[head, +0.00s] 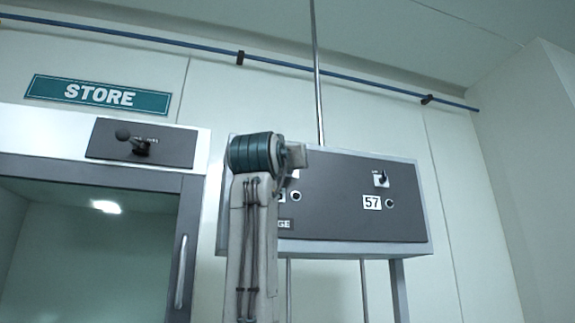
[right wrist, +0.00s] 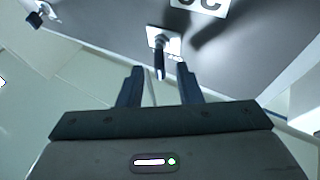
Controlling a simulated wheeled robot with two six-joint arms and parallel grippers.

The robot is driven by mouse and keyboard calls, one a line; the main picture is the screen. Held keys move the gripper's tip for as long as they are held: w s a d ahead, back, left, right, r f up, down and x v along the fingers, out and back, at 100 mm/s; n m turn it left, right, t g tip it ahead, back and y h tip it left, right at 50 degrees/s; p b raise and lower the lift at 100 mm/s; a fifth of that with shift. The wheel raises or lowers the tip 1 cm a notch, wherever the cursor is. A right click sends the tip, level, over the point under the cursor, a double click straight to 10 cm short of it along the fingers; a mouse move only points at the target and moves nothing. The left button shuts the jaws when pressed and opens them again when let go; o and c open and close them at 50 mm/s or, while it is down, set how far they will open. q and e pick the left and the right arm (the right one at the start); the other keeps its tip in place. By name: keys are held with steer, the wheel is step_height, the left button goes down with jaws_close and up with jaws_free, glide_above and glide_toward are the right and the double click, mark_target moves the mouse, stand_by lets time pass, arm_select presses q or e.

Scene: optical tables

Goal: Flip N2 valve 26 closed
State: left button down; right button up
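In the right wrist view a small toggle lever (right wrist: 160,62) stands out from a white plate on a dark panel. My right gripper (right wrist: 160,70) is open, with one finger on each side of the lever's end; I cannot tell whether either touches it. A number label (right wrist: 203,4) beside the lever is cut off and upside down, so I cannot read it fully. In the head view my raised arm covers the left part of the dark wall panel (head: 335,225), and the lever and fingertips are hidden there. My left gripper is not in view.
Another switch (head: 381,179) with label 57 (head: 372,203) sits on the panel's right part. A ball-knob lever (head: 138,142) is above the store doorway at left, under a STORE sign (head: 97,95). A dark knob (right wrist: 34,20) shows at the wrist view's upper left.

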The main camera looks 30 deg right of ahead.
steer(key=b+v, duration=0.4)
steer(key=v, duration=0.5)
steer(key=shift+a+b, duration=0.2)
steer(key=shift+b, duration=0.15)
